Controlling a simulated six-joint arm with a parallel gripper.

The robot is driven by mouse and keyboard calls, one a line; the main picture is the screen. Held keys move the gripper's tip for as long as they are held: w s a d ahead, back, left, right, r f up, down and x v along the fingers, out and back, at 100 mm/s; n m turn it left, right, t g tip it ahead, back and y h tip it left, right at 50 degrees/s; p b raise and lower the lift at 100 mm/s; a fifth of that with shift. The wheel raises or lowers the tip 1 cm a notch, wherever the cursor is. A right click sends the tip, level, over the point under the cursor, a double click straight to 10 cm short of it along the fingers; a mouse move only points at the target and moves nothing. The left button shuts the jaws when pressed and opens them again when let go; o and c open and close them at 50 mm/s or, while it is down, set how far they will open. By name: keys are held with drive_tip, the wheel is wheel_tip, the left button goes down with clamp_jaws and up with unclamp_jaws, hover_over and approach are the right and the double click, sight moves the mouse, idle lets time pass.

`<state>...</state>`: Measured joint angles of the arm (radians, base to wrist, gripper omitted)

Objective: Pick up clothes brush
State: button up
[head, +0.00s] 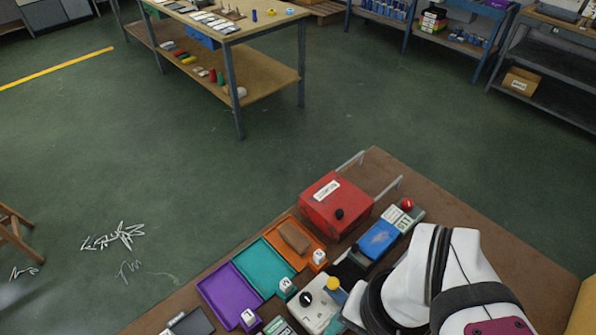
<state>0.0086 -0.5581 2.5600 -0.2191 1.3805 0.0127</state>
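A brown oblong block (295,236), which looks like the clothes brush, lies in the orange tray (316,257) on the brown table. Its bristles do not show. My white and black arm stands at the lower right, over the table. My gripper does not show, and I cannot tell where it is relative to the brush.
A red box (336,204) with a black knob stands right behind the orange tray. Teal (262,264) and purple (229,293) trays lie to its left, both empty. A blue device (381,239) with a red button and a white unit (314,308) are near my arm.

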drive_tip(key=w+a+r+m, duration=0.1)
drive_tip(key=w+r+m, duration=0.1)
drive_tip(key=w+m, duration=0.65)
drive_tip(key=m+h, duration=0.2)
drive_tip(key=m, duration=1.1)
hover_over(294, 235)
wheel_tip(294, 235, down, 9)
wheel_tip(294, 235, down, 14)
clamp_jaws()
